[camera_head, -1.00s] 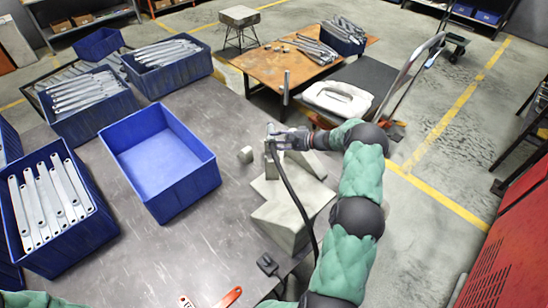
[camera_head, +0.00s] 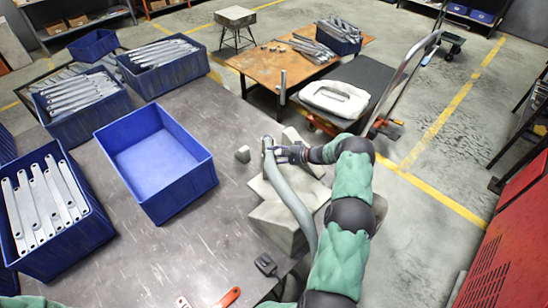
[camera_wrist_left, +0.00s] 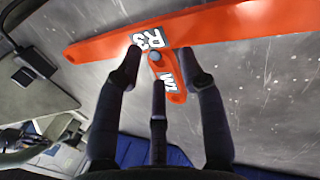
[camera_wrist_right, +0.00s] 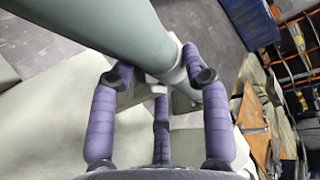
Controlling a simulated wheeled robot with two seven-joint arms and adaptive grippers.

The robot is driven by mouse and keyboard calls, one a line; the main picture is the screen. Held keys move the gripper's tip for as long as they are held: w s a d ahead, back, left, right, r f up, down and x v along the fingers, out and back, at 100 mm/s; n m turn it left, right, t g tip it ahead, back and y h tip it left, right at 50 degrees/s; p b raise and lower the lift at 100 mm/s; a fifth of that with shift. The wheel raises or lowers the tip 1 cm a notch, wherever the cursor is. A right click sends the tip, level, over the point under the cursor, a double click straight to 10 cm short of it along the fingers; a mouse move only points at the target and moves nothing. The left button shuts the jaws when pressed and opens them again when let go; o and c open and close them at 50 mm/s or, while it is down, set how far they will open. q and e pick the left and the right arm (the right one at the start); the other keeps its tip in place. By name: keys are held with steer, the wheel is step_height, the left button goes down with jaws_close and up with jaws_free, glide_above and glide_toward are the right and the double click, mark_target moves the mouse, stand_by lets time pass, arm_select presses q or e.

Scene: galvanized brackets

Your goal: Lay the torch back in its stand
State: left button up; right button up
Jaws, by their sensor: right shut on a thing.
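The torch appears as a grey, rounded handle (camera_head: 268,146) with a thick grey hose curving down to the right. In the right wrist view its pale tube (camera_wrist_right: 110,35) runs diagonally past the fingers. My right gripper (camera_head: 283,153) is shut on it; in the right wrist view its purple fingers (camera_wrist_right: 165,80) sit against the tube. Pale angular blocks (camera_head: 268,208), which look like the stand, lie beneath and beside the torch. Whether the torch touches them I cannot tell. My left gripper (camera_wrist_left: 159,58) is open and empty above orange pieces (camera_wrist_left: 240,30), one marked R3.
An empty blue bin (camera_head: 155,165) stands left of the torch, and a bin of brackets (camera_head: 55,235) further left. A small grey cube (camera_head: 243,154) and a dark plug-like item (camera_head: 265,265) lie on the grey table (camera_head: 190,235). The table's centre front is fairly clear.

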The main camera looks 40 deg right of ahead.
steer(key=shift+f, duration=0.3)
steer(key=o, duration=0.7)
steer(key=shift+a, duration=0.1)
steer(key=o, duration=0.4)
steer(key=shift+o, duration=0.2)
steer(key=shift+f+p, duration=0.1)
steer(key=shift+p, duration=0.25)
steer(key=v, duration=1.1)
steer(key=shift+d+f, duration=0.2)
steer(key=shift+d, duration=0.05)
steer(key=shift+w, duration=0.15)
